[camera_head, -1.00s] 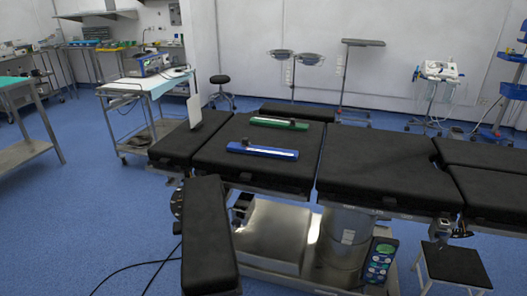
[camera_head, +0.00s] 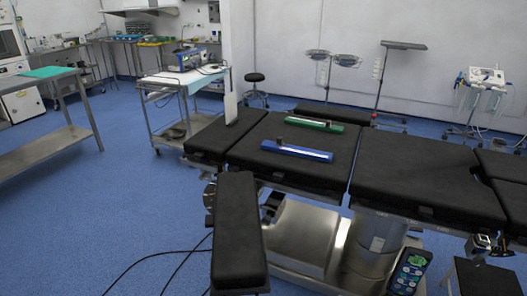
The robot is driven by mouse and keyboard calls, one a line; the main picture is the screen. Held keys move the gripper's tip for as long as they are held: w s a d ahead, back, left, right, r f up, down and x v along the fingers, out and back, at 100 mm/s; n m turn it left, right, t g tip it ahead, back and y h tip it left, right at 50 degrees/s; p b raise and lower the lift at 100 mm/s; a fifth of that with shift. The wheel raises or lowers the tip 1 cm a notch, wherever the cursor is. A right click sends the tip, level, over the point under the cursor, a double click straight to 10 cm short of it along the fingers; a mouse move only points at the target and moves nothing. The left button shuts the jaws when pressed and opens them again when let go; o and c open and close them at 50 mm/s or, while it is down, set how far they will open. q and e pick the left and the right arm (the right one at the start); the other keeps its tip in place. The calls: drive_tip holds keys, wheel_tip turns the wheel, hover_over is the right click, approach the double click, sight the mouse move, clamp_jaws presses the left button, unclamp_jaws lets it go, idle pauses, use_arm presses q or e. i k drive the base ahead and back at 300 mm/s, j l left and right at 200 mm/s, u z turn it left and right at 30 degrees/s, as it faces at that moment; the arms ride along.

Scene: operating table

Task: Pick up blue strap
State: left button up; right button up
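The blue strap (camera_head: 297,151) lies flat on a black pad of the operating table (camera_head: 250,158), with a small black piece near its left end and a pale strip along its side. A green strap (camera_head: 314,124) lies behind it on the same pad, apart from it. Neither strap is covered. My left gripper is not in view.
A black arm board (camera_head: 237,230) juts toward me from the table. A control panel (camera_head: 410,270) hangs below the table edge. A cart (camera_head: 170,85) with equipment stands behind left. Cables cross the blue floor, which is open at the left front.

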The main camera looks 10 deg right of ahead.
sight(322, 156)
drive_tip(key=u, duration=1.25)
drive_tip(key=i+j+u, duration=0.15)
drive_tip(key=i, duration=0.5)
drive_tip(key=i+l+z, duration=0.1)
drive_tip(key=i+z, duration=0.2)
drive_tip(key=i, duration=0.8)
drive_tip(key=i+j+z, duration=0.3)
drive_tip(key=i, duration=0.8)
drive_tip(key=i+z, duration=0.2)
drive_tip(key=z, duration=0.15)
drive_tip(key=i+z, duration=0.3)
drive_tip(key=z, duration=2.9)
drive_tip(key=j, duration=0.1)
